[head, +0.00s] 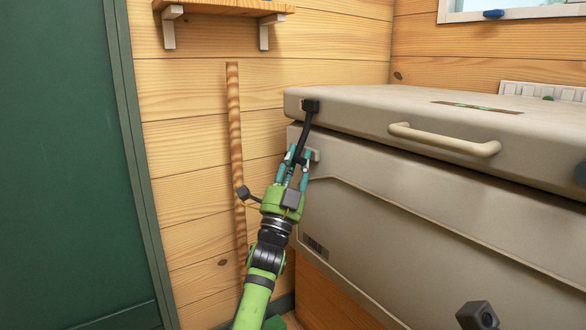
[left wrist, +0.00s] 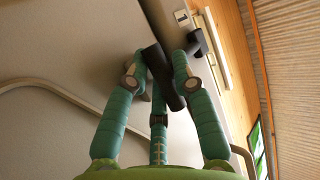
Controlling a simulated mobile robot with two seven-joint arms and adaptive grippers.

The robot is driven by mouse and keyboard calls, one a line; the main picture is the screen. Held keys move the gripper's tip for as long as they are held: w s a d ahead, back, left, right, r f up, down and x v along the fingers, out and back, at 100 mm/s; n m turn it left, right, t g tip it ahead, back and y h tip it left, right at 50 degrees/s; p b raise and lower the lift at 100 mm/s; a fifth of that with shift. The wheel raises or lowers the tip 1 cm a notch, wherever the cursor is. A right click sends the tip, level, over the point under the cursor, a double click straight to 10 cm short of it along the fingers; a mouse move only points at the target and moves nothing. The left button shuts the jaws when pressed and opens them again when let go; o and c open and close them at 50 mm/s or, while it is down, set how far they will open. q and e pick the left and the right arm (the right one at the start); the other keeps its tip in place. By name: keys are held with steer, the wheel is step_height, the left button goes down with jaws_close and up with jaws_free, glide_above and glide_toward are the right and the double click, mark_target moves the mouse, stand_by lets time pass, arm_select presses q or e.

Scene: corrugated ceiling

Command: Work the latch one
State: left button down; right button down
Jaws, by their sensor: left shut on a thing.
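The latch (head: 305,128) is a dark strap at the left front corner of a beige chest (head: 380,190). Its top end sits on a black mount on the lid (head: 345,105), and its lower end runs down and to the left. My left gripper (head: 298,160), green with teal fingers, is shut on the lower part of the latch, close to the chest front. In the left wrist view the dark latch (left wrist: 163,75) passes between the fingertips (left wrist: 158,72). The fingers partly hide its lower end. My right gripper does not show.
A beige handle (head: 445,140) sticks out from the lid front. A thin wooden strip (head: 234,140) stands against the plank wall, left of my gripper. A green door (head: 55,160) fills the left side, and a small shelf (head: 225,6) hangs above.

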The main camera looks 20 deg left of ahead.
arm_select(q)
steer(key=shift+w+d+f, duration=0.25)
steer(key=shift+w+d, duration=0.05)
steer(key=shift+d, duration=0.1)
steer(key=c, duration=1.3)
jaws_free()
steer(key=o, duration=0.3)
steer(key=shift+w+d, duration=0.1)
steer(key=shift+d, duration=0.05)
steer(key=shift+o, duration=0.2)
steer(key=shift+f, duration=0.1)
steer(key=v, duration=0.8)
